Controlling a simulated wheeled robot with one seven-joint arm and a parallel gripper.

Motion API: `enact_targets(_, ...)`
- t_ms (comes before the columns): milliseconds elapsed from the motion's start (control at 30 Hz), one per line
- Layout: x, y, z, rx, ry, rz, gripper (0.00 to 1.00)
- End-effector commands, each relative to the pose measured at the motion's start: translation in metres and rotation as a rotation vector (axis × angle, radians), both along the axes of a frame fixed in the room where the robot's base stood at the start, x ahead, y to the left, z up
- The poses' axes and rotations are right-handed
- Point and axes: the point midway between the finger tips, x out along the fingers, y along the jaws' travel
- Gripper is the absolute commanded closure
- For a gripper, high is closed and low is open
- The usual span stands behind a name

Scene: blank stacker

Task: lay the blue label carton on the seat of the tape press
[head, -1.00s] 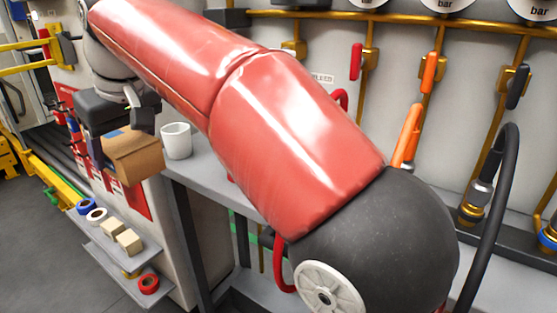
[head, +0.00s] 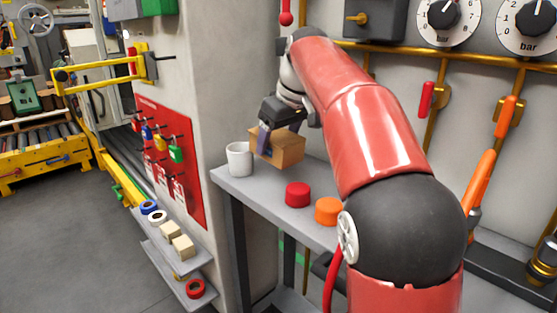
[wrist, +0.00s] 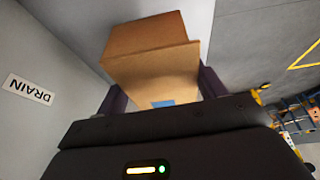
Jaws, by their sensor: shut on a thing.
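A brown cardboard carton (head: 284,149) is in my gripper, just right of the white mug and over the back of the grey bench. The head view does not settle whether it touches the bench. In the wrist view the carton (wrist: 150,62) fills the space between the fingers, and a blue label (wrist: 162,103) shows on its near face. My gripper (wrist: 160,88) is shut on the carton, with one dark finger on each side. I cannot make out the tape press or its seat in either view.
The grey bench (head: 255,189) also carries a white mug (head: 240,159), a red cylinder (head: 298,194) and an orange one (head: 328,211). Tape rolls and small blocks lie on low shelves (head: 163,251). A yellow rail (head: 95,72) stands at left. Open floor (head: 60,215) lies front left.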

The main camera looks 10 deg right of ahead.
Motion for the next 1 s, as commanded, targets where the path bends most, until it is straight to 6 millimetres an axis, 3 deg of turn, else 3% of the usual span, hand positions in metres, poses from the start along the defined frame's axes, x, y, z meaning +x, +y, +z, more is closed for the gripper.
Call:
enact_targets(33, -0.001, 0.002, -0.012, -0.001, 0.011, 0.004, 0.62)
enact_targets(167, -0.001, 0.003, -0.022, -0.001, 0.013, 0.005, 0.78)
enact_targets(400, -0.001, 0.004, -0.058, -0.002, 0.019, 0.008, 0.79)
enact_targets(700, 0.002, -0.001, -0.064, -0.004, 0.021, 0.002, 0.79)
enact_targets(733, 0.002, -0.002, -0.065, -0.005, 0.021, 0.002, 0.28)
enact_targets(867, 0.002, -0.002, -0.063, -0.003, 0.016, 0.002, 0.11)
enact_targets(1000, 0.002, -0.001, -0.061, -0.003, 0.013, 0.002, 0.09)
